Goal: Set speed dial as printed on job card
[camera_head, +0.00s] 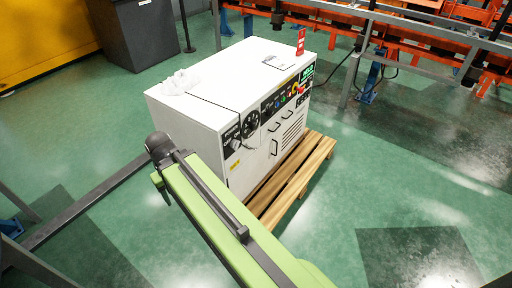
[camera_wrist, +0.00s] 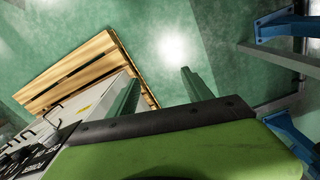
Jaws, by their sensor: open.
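A white control cabinet (camera_head: 195,110) stands in the middle of the head view. Its front panel carries a large round black dial (camera_head: 250,124), with smaller coloured controls to its right. The dial's setting is too small to read. A flat sheet (camera_head: 282,61) lies on top and a red tag (camera_head: 300,42) stands at the back edge; I cannot tell which is the job card. In the wrist view, my gripper (camera_wrist: 160,90) is open and empty, its two fingers apart over the floor. The cabinet's panel (camera_wrist: 30,150) shows at lower left, beside the fingers, with dark knobs and handles.
The cabinet sits on a wooden pallet (camera_head: 295,175), which also shows in the wrist view (camera_wrist: 75,75). Crumpled white material (camera_head: 178,82) lies on its top. A grey rail frame and orange racks (camera_head: 430,45) stand behind. Green floor at right is clear.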

